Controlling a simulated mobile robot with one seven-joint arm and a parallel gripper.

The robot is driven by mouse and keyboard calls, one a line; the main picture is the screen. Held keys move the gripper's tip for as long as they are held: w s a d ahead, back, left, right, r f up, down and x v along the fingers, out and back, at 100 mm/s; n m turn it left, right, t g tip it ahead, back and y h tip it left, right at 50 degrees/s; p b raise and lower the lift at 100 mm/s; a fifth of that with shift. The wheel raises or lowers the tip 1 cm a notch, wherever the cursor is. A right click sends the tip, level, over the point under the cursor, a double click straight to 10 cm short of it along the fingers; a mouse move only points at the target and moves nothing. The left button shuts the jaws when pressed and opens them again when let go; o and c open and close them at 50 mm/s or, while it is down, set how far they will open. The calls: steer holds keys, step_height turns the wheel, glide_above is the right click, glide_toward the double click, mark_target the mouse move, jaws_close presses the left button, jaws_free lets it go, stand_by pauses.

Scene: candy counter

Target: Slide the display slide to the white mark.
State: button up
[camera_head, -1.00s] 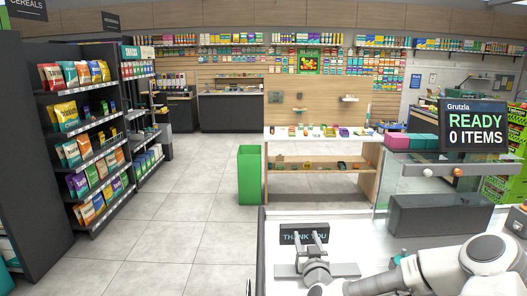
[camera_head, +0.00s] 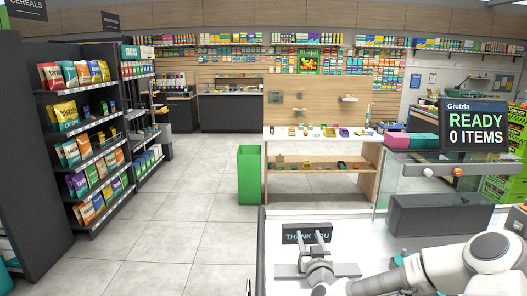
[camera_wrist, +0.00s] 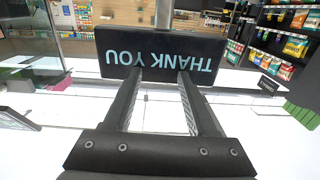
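I cannot pick out the display slide or its white mark with certainty. A small orange knob (camera_head: 457,171) and a paler rounded knob (camera_head: 428,171) sit side by side at the glass case on the right, below the till screen. My gripper (camera_head: 317,236) is over the white counter at the front, far to the left of these knobs. In the wrist view its two fingers (camera_wrist: 162,72) stand apart with nothing seen between them. Their tips overlap the lower edge of a dark THANK YOU sign (camera_wrist: 150,52); I cannot tell if they touch it.
The THANK YOU sign (camera_head: 306,233) stands in front of my gripper. A dark grey box (camera_head: 432,215) is on the counter before the glass case (camera_head: 400,182). A small teal object (camera_head: 398,259) lies beside my arm. The white counter (camera_head: 365,232) is bare between sign and box.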

steer(key=shift+w+d+r, duration=0.55)
steer(key=shift+w+r, duration=0.05)
steer(key=shift+r, duration=0.15)
steer(key=shift+s+f, duration=0.5)
steer(key=shift+s, duration=0.25)
steer(key=s, duration=0.4)
steer(key=shift+s+f+b, duration=0.15)
steer(key=shift+f+b, duration=0.1)
steer(key=shift+b, duration=0.05)
